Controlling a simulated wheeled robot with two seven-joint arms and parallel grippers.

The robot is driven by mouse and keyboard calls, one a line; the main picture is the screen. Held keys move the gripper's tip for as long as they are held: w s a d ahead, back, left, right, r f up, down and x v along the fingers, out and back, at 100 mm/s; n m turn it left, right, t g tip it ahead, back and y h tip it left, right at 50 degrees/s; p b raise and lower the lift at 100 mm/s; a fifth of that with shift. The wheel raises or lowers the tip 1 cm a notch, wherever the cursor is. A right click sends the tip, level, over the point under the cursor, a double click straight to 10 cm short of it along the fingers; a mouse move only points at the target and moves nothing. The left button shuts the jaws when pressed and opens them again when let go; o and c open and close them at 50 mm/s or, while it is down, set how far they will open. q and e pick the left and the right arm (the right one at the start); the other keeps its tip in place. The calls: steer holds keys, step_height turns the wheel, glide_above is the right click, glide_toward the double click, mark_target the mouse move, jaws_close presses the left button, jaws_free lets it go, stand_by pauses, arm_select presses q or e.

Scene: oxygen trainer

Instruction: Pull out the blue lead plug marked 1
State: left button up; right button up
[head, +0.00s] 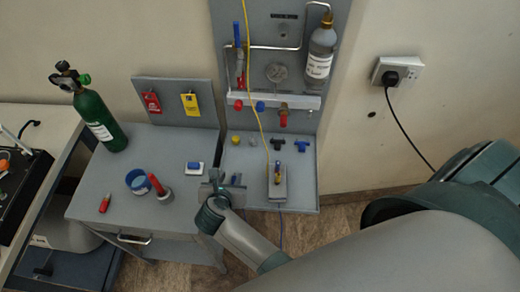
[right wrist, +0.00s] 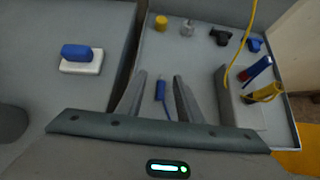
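In the right wrist view, a slim blue plug (right wrist: 160,90) with a blue lead shows between the fingers of my right gripper (right wrist: 159,80). The fingers are apart, with a gap on each side of it. No mark is readable. A second blue plug (right wrist: 258,68) and a yellow plug (right wrist: 263,93) stand at the grey box (right wrist: 238,103), to the right of my fingers. In the head view, my right gripper (head: 226,176) is over the grey panel's left edge, left of the box (head: 278,190). My left gripper is out of view.
A yellow lead (head: 251,75) hangs down to the box. Yellow, grey, black and blue fittings (head: 277,144) lie behind. Left on the cabinet (head: 120,180) are a blue block on a white pad (head: 195,172), a blue cup (head: 139,182) and a green cylinder (head: 101,122).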

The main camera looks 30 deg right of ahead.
step_height(320, 180, up, 2)
steer(key=shift+r+b, duration=0.1)
steer(key=shift+b, duration=0.4)
steer(key=s+d+r+b, duration=0.3)
steer(key=s+d+r, duration=0.4)
steer(key=s+d, duration=0.1)
steer(key=shift+s, duration=0.3)
stand_by(0.6)
